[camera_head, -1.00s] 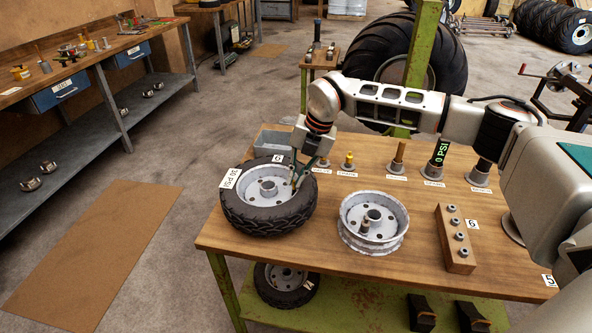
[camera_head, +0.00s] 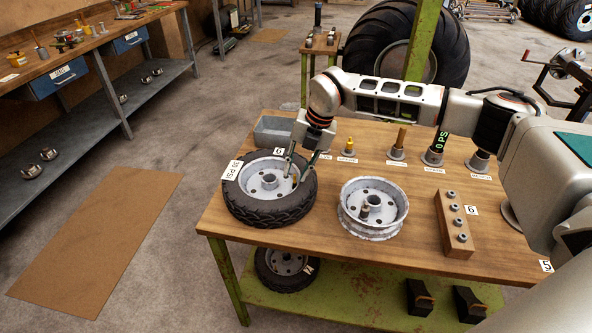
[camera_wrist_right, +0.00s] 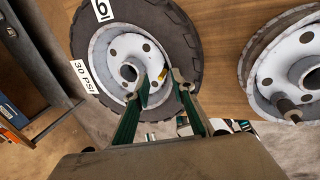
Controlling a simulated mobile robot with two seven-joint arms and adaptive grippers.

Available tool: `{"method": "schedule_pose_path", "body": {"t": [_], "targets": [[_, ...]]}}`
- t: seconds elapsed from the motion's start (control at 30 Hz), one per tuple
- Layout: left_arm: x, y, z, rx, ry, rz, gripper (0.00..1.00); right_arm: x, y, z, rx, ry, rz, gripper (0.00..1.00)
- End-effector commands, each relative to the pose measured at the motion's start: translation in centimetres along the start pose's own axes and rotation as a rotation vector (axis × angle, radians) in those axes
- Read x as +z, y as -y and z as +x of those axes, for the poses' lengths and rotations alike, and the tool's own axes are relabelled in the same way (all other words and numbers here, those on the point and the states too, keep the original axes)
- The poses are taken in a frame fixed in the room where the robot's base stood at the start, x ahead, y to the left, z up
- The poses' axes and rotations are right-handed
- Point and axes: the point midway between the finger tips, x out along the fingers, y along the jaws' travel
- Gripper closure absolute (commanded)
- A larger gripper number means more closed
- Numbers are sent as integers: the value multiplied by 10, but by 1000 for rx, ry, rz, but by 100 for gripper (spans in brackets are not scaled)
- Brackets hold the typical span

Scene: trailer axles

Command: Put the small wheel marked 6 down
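The small wheel marked 6 (camera_head: 265,180) has a black tyre, a pale grey rim and a "30 PSI" tag. It lies flat at the left end of the wooden table (camera_head: 330,240) and also shows in the right wrist view (camera_wrist_right: 110,55). My right gripper (camera_head: 297,173) is over the wheel's right side. Its two fingers (camera_wrist_right: 161,80) stand apart, close to the rim and tyre edge; whether either touches the wheel I cannot tell. My left gripper is out of view.
A bare grey rim (camera_head: 373,208) lies right of the wheel. A wooden block with studs (camera_head: 456,222) stands farther right. A grey bin (camera_head: 273,131) and several labelled posts line the table's back. Another wheel (camera_head: 287,268) is on the green shelf below.

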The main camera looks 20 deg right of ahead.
Motion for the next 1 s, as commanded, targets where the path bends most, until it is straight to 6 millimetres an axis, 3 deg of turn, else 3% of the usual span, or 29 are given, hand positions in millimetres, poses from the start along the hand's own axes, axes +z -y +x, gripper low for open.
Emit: {"method": "schedule_pose_path", "body": {"t": [0.5, 0.7, 1.0], "targets": [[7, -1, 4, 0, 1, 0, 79, 1, 0, -95, 3, 3, 0, 75], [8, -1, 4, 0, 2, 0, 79, 1, 0, -112, 2, 2, 0, 75], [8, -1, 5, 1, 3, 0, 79, 0, 0, -115, 2, 1, 0, 75]]}}
